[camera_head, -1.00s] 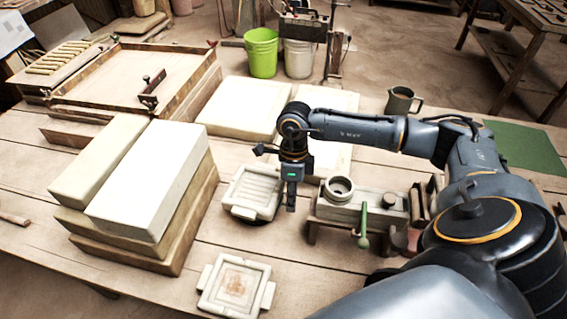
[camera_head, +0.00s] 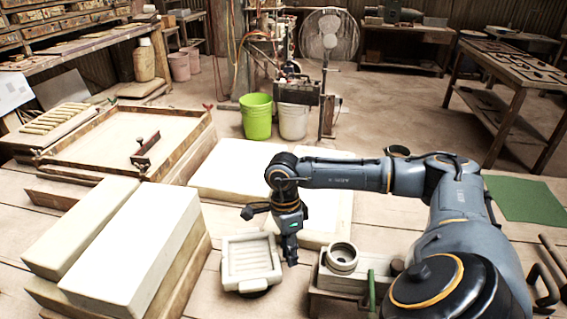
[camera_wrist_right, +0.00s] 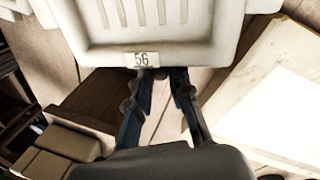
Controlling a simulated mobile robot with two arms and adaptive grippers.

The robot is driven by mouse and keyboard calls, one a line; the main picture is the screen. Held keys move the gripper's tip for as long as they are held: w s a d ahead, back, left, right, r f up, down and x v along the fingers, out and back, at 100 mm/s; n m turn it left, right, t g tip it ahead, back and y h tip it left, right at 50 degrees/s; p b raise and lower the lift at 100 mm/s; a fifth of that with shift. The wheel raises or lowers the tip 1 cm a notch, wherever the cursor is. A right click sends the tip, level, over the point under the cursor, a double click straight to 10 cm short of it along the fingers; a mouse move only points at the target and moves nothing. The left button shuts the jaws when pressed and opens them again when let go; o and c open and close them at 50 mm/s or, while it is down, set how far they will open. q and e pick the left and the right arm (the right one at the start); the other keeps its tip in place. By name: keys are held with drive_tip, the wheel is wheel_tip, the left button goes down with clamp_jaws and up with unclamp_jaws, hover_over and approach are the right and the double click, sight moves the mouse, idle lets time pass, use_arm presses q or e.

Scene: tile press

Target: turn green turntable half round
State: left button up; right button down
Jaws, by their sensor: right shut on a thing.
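A white ribbed mould (camera_head: 250,262) stands on the wooden table in the head view. A dark round base (camera_head: 256,294) shows a little below its front edge. No green surface shows on that base; the mould hides most of it. My right gripper (camera_head: 291,258) is at the right side of the mould, pointing down. In the right wrist view the mould (camera_wrist_right: 200,42) fills the top, with a label "56" on its edge. The right fingertips (camera_wrist_right: 166,76) are shut at that edge; the exact grip is partly hidden. My left gripper is not in view.
A small stand with a round ring (camera_head: 342,257) and a green handle (camera_head: 371,290) is close right of the gripper. Large pale blocks (camera_head: 130,250) are stacked to the left. Flat pale slabs (camera_head: 235,165) lie behind. A green mat (camera_head: 525,198) lies far right.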

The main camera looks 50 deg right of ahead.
drive_tip(key=shift+w+d+n, duration=0.1)
drive_tip(key=shift+w+n, duration=0.1)
drive_tip(key=shift+n, duration=0.1)
idle(0.4)
drive_tip(key=c, duration=1.2)
unclamp_jaws()
wheel_tip(320, 180, up, 12)
drive_tip(key=w, duration=0.2)
drive_tip(key=shift+d, duration=0.4)
drive_tip(key=shift+f, duration=0.1)
drive_tip(key=shift+w, duration=0.1)
